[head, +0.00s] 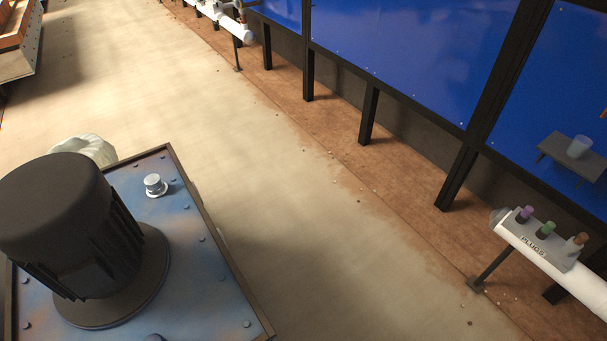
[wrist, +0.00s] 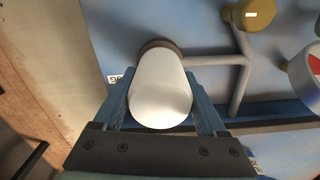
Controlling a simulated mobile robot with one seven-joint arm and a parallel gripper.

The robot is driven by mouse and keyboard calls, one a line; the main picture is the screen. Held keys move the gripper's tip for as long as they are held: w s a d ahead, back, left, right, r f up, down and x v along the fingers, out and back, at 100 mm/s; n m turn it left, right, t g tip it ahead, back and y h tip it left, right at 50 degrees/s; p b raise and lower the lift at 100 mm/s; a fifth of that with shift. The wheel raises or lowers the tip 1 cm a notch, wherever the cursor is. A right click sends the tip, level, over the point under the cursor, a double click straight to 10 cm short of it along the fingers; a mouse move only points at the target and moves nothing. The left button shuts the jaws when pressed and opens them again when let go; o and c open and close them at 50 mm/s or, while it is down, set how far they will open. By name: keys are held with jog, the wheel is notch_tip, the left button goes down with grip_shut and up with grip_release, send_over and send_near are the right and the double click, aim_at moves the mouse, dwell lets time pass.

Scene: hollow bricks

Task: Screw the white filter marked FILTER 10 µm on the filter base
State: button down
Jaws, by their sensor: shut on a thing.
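In the wrist view my gripper (wrist: 160,100) has its two blue fingers on either side of a smooth white rounded cylinder, the filter (wrist: 160,98). It is shut on the filter. No marking shows on the side of the filter facing the camera. The far end of the filter meets a brown round fitting (wrist: 158,44), which looks like the filter base, on a blue panel. I cannot tell whether the filter is seated or only lined up there. The head view does not show my gripper or the filter.
In the wrist view a grey pipe (wrist: 243,75) runs right of the fitting, near a yellow-brown cap (wrist: 240,14) and a gauge (wrist: 312,70). In the head view a dark motor (head: 65,230) stands on a blue machine top (head: 200,285). Open floor (head: 270,190) lies beside it.

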jog(key=shift+m, duration=1.5)
jog(key=shift+m+p, duration=0.35)
jog(key=shift+m, duration=1.05)
grip_release()
jog(key=shift+m, duration=0.6)
